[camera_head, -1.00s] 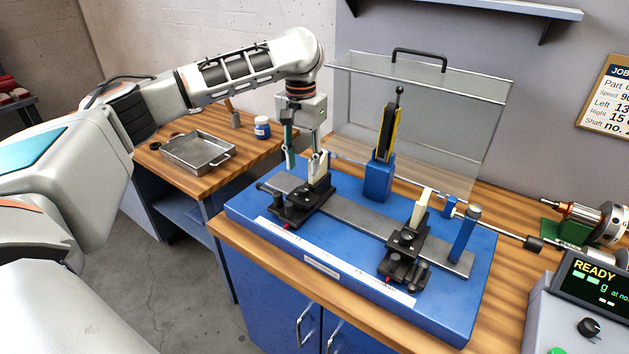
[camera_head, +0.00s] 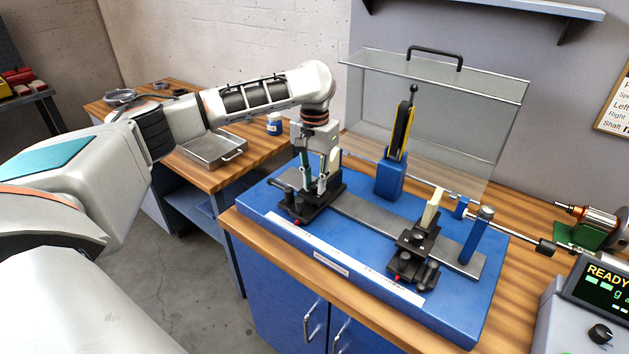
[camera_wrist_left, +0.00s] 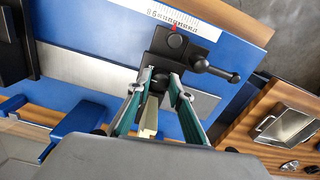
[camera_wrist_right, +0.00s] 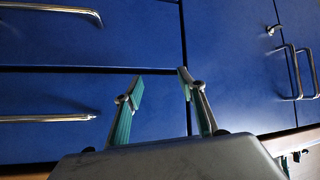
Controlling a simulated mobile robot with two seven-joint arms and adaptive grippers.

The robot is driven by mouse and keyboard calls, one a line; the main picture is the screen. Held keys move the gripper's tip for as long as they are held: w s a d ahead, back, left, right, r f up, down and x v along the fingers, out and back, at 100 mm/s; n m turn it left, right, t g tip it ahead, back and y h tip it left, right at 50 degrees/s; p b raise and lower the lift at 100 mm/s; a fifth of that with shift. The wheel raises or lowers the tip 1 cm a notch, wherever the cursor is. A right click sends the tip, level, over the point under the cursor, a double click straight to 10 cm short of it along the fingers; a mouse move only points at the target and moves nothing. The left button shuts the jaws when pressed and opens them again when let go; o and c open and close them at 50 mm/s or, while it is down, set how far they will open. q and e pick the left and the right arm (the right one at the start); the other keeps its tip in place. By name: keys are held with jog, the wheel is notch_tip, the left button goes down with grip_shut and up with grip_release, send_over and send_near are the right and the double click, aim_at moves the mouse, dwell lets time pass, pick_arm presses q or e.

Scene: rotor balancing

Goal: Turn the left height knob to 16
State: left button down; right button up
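The left stand (camera_head: 325,209) is a black carriage with a pale upright, at the left end of the blue base's grey rail. My left gripper (camera_head: 314,188) points down at the stand. In the left wrist view its fingertips (camera_wrist_left: 162,80) are apart, on either side of a small dark knob (camera_wrist_left: 157,84); contact cannot be told. No height reading is legible. My right gripper (camera_wrist_right: 160,86) is open and empty before blue cabinet fronts.
The right stand (camera_head: 416,248) sits farther right on the blue base (camera_head: 360,263). A yellow-and-black upright piece in a blue holder (camera_head: 390,180) and a clear guard (camera_head: 470,110) stand behind. A metal tray (camera_head: 211,150) lies on the left bench.

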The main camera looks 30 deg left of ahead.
aim_at(314, 185)
pick_arm(q)
jog(key=shift+m, duration=2.7)
jog(key=c, duration=1.8)
grip_release()
jog(key=shift+r, duration=0.1)
notch_tip(314, 185, up, 12)
jog(key=shift+f, duration=0.1)
